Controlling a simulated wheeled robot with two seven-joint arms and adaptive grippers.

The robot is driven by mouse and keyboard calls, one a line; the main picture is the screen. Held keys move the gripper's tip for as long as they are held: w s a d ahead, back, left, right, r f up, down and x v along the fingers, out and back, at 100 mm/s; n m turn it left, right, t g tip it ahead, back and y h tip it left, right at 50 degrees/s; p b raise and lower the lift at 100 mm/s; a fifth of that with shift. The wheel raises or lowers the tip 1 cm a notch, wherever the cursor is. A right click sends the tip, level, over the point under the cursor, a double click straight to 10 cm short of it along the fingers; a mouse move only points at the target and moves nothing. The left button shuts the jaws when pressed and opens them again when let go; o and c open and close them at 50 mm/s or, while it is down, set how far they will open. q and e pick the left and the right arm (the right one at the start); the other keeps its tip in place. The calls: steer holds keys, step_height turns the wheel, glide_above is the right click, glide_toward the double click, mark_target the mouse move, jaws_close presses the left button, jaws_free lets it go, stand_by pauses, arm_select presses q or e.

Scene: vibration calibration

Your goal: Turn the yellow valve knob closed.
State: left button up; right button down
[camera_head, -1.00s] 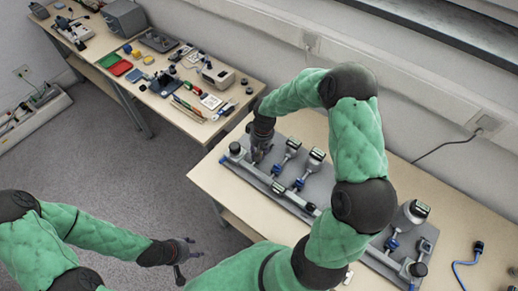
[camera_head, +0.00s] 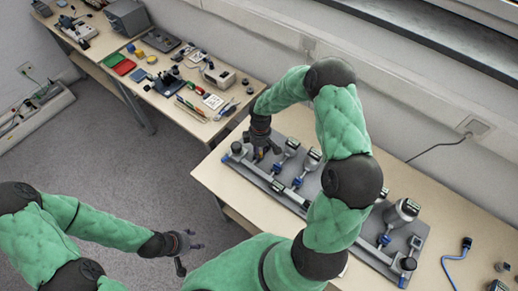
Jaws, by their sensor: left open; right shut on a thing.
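My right gripper (camera_head: 262,152) reaches down from above onto the far left part of the grey pipe rig on the table. It is shut on the yellow valve knob (camera_head: 256,154), of which only a small yellow-orange patch shows between the dark fingers. The knob's turn angle cannot be seen. My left gripper (camera_head: 190,247) is open and empty, low at the left over the floor, well apart from the rig.
The rig's grey base plate (camera_head: 240,174) carries pipes, blue fittings and several gauges. A second table (camera_head: 225,115) with tools stands at the back left.

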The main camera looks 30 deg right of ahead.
steer(key=shift+s+f+n+p, duration=0.1)
steer(key=shift+s+n+p, duration=0.2)
steer(key=shift+n, duration=0.8)
steer(key=c, duration=1)
jaws_free()
steer(key=shift+o, duration=0.2)
steer(key=shift+w, duration=0.15)
steer(key=shift+w+r, duration=0.15)
steer(key=shift+r, duration=0.25)
step_height(320, 180, up, 11)
steer(key=shift+w+d, duration=0.35)
steer(key=shift+w, duration=0.05)
